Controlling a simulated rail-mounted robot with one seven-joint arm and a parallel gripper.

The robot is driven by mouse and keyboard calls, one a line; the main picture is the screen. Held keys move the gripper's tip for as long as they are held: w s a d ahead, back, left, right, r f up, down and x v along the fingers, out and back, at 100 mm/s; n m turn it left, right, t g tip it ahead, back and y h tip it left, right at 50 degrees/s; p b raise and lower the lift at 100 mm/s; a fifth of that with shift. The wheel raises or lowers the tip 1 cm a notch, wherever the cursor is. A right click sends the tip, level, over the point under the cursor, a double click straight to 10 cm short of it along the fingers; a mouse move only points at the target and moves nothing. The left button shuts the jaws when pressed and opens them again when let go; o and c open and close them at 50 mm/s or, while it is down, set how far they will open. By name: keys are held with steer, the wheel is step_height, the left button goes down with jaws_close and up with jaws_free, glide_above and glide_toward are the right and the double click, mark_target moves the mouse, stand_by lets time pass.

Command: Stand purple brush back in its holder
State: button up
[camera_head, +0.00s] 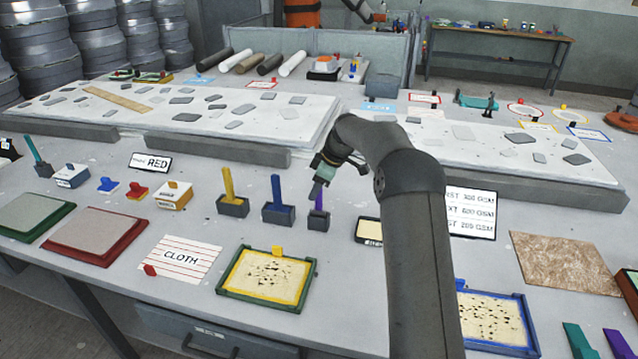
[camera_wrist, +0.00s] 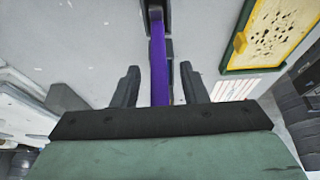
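The purple brush (camera_head: 319,201) stands upright in a small dark holder (camera_head: 318,222), at the right end of a row of holders in the head view. My gripper (camera_head: 319,182) is at the top of its purple handle. In the wrist view the purple handle (camera_wrist: 159,65) runs between the two dark fingers of my gripper (camera_wrist: 160,73). The fingers are apart, with a gap on both sides of the handle. The holder (camera_wrist: 154,10) shows at the top edge there. The lower end of the brush is hidden inside the holder.
A blue brush (camera_head: 277,190) and a yellow brush (camera_head: 228,185) stand in holders to the left. A green-rimmed yellow tray (camera_head: 310,284) lies in front, next to a CLOTH sheet (camera_head: 176,263). A long raised slab (camera_head: 254,156) lies behind. My arm hides part of the table.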

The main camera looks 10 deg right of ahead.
steer(key=v, duration=1.7)
steer(key=shift+r+b, duration=0.25)
steer(key=shift+b, duration=0.05)
steer(key=s+a+m+h, duration=0.2)
steer(key=s+a+m, duration=0.35)
steer(key=s, duration=0.95)
steer(key=s+f+m+h, duration=0.1)
steer(key=s+f+m, duration=0.2)
steer(key=s, duration=1.1)
steer(key=s+f+m+g+h, duration=0.1)
steer(key=s+f+m, duration=0.3)
steer(key=s+f, duration=0.6)
steer(key=s, duration=0.5)
steer(key=shift+s+a+g, duration=0.15)
steer(key=shift+a+g, duration=0.15)
steer(key=shift+a, duration=0.1)
